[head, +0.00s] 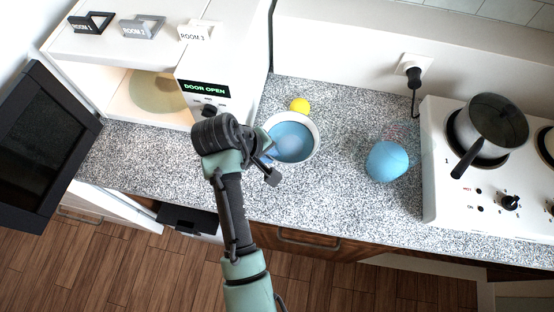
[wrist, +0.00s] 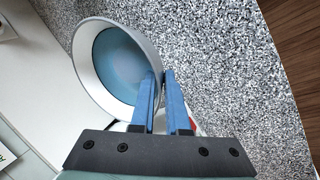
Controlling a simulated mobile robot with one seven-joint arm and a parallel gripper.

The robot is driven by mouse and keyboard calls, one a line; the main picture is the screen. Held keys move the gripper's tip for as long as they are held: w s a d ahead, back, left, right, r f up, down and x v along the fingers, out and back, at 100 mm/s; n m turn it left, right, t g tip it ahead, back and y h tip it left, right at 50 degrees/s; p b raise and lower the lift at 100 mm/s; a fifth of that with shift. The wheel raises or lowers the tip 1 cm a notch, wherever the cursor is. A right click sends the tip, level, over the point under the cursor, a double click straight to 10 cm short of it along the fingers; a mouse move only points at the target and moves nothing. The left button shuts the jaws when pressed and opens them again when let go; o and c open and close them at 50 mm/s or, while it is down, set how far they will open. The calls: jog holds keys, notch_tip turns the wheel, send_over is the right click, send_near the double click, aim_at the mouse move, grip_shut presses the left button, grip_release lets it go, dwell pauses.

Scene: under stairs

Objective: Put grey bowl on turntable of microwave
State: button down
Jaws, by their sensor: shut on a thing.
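The grey bowl (head: 314,152), pale outside with a blue inside, is on or just above the speckled counter right of the microwave; I cannot tell whether it touches the counter. It also shows in the wrist view (wrist: 85,75), slightly tilted. My gripper (wrist: 161,80) is shut on the bowl's rim, one blue finger on each side of the wall. In the head view my gripper (head: 268,163) is at the bowl's left side, its fingertips partly hidden. The microwave (head: 207,88) reads "DOOR OPEN". Its turntable (head: 160,93) shows as a pale yellowish disc inside, partly hidden.
The microwave door (head: 40,140) hangs open at the left. A yellow ball (head: 299,104) sits behind the bowl. A round blue object (head: 387,161) lies to the right, before a stove (head: 440,195) with a pan (head: 490,122). Room signs (head: 142,27) stand atop the microwave.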

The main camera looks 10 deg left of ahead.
jog(key=shift+w+f, duration=0.15)
jog(key=shift+f, duration=3)
jog(key=shift+f, duration=0.1)
jog(key=c, duration=0.9)
grip_release()
jog(key=shift+f, duration=0.1)
